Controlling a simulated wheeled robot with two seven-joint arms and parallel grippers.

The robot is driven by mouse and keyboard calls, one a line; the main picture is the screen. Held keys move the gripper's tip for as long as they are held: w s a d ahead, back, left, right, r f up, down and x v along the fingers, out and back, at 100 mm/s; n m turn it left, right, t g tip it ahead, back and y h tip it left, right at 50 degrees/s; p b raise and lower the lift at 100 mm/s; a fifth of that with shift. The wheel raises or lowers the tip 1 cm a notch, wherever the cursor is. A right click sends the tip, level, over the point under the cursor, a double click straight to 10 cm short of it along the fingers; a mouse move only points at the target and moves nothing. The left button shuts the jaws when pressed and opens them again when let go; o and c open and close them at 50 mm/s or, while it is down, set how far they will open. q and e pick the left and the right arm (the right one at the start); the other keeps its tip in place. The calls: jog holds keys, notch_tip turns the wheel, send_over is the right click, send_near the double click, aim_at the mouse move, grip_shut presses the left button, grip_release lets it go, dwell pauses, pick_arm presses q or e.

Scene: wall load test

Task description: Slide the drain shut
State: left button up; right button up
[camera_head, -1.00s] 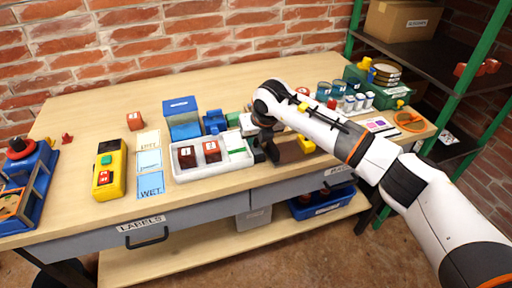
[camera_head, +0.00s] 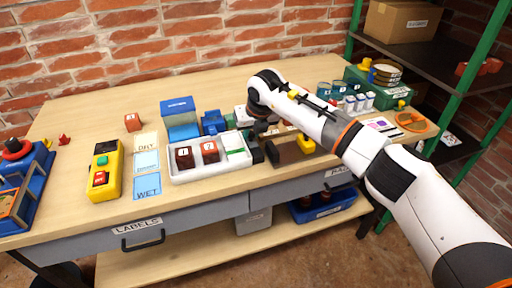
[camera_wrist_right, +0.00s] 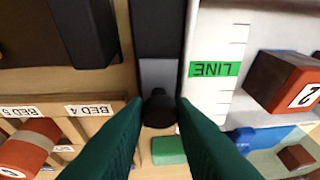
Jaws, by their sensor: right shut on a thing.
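A black round knob (camera_wrist_right: 158,110) sits at the end of a grey plate (camera_wrist_right: 158,74) in a dark channel in the right wrist view; I take it for the drain slide. My right gripper (camera_wrist_right: 158,118) has its two dark green fingers closed on either side of this knob. In the head view my right gripper (camera_head: 257,146) is low at the right end of the white tray (camera_head: 205,176), largely hidden by its own arm. The drain cannot be made out there. My left gripper is not in view.
A brown box-like thing (camera_head: 288,151) stands right of the gripper. A yellow control box (camera_head: 104,172) stands at left. The bench's back left is clear.

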jog(key=shift+w+d+f+b, duration=0.1)
jog(key=shift+w+d+b, duration=0.25)
jog(key=shift+w+d, duration=0.05)
dwell(0.4)
jog(key=o, duration=0.7)
jog(key=shift+c, duration=0.2)
jog(key=shift+o, duration=1)
jog(key=shift+s+d, duration=0.1)
jog(key=shift+d, duration=0.1)
jog(key=shift+s+a+f, duration=0.1)
jog(key=shift+s+a, duration=0.05)
jog(key=shift+a, duration=0.15)
